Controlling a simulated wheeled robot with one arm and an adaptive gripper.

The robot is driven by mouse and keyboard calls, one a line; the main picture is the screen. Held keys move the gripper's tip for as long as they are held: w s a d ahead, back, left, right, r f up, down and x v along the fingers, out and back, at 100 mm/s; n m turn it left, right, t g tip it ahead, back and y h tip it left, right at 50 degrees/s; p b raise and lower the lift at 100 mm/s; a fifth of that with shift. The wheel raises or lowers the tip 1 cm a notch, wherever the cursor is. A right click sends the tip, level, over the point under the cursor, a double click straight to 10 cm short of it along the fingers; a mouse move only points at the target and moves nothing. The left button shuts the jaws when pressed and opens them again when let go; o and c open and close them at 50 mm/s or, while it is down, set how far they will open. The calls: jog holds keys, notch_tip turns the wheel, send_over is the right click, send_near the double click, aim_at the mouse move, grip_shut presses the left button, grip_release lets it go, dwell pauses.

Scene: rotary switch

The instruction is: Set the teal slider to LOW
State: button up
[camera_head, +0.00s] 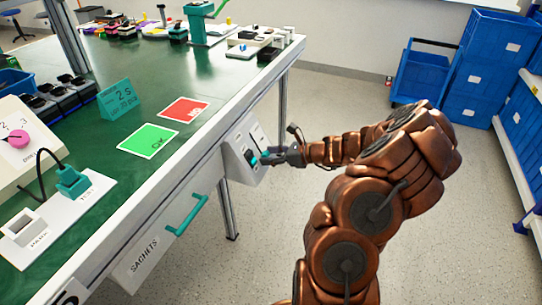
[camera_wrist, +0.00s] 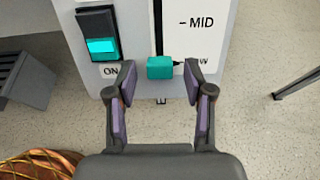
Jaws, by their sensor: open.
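The teal slider (camera_wrist: 160,68) shows in the wrist view as a square knob at the lower part of its dark slot, on a white panel (camera_wrist: 209,45). It is below the MID mark and level with a lower label that my right finger partly covers. My gripper (camera_wrist: 159,88) is open, with one finger on each side of the slider and gaps between. In the head view my gripper (camera_head: 280,157) is at the face of the white control box (camera_head: 240,150) on the table's front side, and the slider is hard to make out there.
A teal-lit rocker switch (camera_wrist: 99,40) marked ON is left of the slider. In the head view, a drawer marked SACHETS with a teal handle (camera_head: 187,215) is left of the box. The green table (camera_head: 90,140) holds cards and devices. The floor at right is open, with blue crates (camera_head: 495,60) behind.

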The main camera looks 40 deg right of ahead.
jog(key=v, duration=1.2)
jog(key=shift+a, duration=0.1)
dwell(0.4)
